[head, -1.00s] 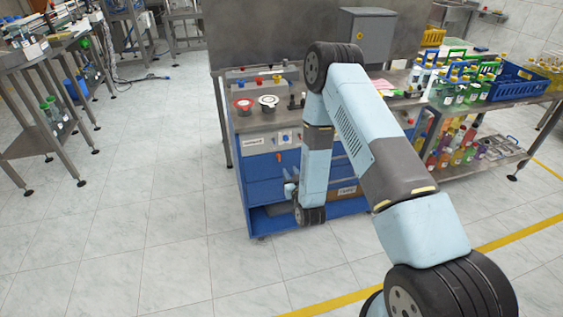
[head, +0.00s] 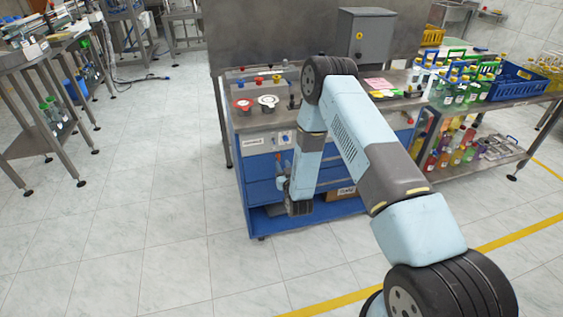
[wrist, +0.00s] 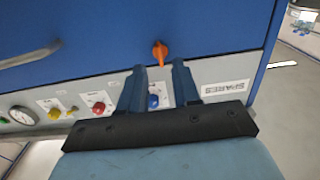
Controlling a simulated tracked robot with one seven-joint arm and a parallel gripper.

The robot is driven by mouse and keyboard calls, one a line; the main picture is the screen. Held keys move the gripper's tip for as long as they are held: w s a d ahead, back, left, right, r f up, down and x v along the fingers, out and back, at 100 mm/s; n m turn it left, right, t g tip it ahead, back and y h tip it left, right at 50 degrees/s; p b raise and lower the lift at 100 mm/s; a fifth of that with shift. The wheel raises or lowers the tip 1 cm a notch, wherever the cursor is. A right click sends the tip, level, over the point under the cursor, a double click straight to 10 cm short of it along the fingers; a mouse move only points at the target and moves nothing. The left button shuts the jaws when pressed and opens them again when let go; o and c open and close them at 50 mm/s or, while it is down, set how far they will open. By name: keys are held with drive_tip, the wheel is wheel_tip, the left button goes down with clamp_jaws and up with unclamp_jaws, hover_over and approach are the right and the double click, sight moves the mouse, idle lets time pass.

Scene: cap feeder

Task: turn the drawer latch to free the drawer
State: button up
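The orange drawer latch (wrist: 159,52) is a small knob with a pointer, on the blue drawer front (wrist: 95,35) in the wrist view. My gripper (wrist: 158,66) is open, with its two blue-grey fingers apart. The latch shows just beyond the fingertips, roughly centred in the gap. Whether a finger touches it I cannot tell. The drawer looks shut, and part of its handle (wrist: 30,53) shows at the left. In the head view my forearm hides part of the blue cabinet (head: 257,190), and the latch is hard to make out there.
A grey panel below the drawer front in the wrist view carries a blue knob (wrist: 153,101) between my fingers, a red knob (wrist: 99,108), a yellow knob (wrist: 55,113), a gauge (wrist: 22,116) and a SPARES label (wrist: 225,88). Floor left of the cabinet is clear.

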sight(278, 154)
drive_tip(key=shift+x, duration=1.8)
clamp_jaws()
